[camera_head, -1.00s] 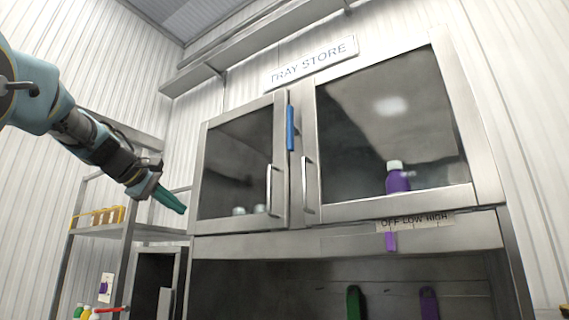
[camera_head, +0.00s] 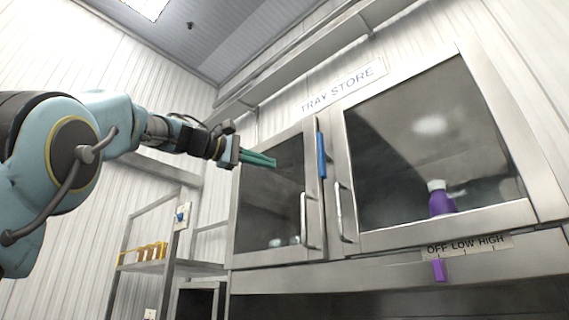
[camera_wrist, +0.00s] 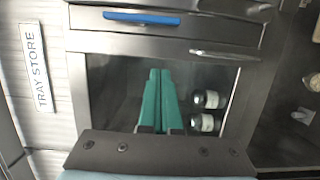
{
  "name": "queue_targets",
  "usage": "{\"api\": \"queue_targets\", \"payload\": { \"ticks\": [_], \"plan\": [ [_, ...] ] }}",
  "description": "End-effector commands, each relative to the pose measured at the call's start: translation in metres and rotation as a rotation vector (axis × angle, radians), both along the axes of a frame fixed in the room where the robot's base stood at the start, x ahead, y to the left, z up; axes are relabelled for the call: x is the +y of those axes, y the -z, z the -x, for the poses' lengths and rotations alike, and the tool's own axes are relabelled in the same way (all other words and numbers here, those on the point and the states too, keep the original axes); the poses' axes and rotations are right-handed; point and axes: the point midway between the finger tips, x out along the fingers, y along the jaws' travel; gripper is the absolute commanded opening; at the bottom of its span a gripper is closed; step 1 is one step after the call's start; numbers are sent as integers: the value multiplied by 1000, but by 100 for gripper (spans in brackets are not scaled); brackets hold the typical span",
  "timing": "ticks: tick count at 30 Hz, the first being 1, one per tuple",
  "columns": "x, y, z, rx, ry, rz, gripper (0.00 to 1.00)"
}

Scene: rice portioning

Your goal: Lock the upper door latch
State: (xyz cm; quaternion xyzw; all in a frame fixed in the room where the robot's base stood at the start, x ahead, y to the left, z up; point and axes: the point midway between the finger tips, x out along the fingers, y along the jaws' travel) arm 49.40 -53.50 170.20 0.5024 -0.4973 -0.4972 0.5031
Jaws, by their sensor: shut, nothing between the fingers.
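The blue latch bar (camera_head: 321,155) stands upright on the left door's (camera_head: 270,200) right frame, near the seam with the right door (camera_head: 440,150). It also shows in the wrist view (camera_wrist: 143,18), lying across the top. Both doors look shut. My gripper (camera_head: 274,162), with green fingers, is shut and empty, to the left of the blue bar and in front of the left door's glass. In the wrist view the fingers (camera_wrist: 160,72) lie together over the glass, apart from the bar.
Metal handles (camera_head: 304,220) (camera_head: 345,212) stick out from both doors below the bar. A purple bottle (camera_head: 441,198) stands behind the right glass. A purple slider (camera_head: 439,270) sits under the OFF LOW HIGH label. A shelf rack (camera_head: 165,266) stands at left.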

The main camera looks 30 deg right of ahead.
Motion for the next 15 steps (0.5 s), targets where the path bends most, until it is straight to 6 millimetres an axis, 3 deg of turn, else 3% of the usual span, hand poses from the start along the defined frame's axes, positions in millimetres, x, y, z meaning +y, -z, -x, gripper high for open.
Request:
{"api": "queue_targets", "payload": {
  "ticks": [14, 15],
  "plan": [
    [-94, -4, 0, 2, 3, -2, 0],
    [-93, -4, 10, -2, 3, 0, 0]
  ]
}}
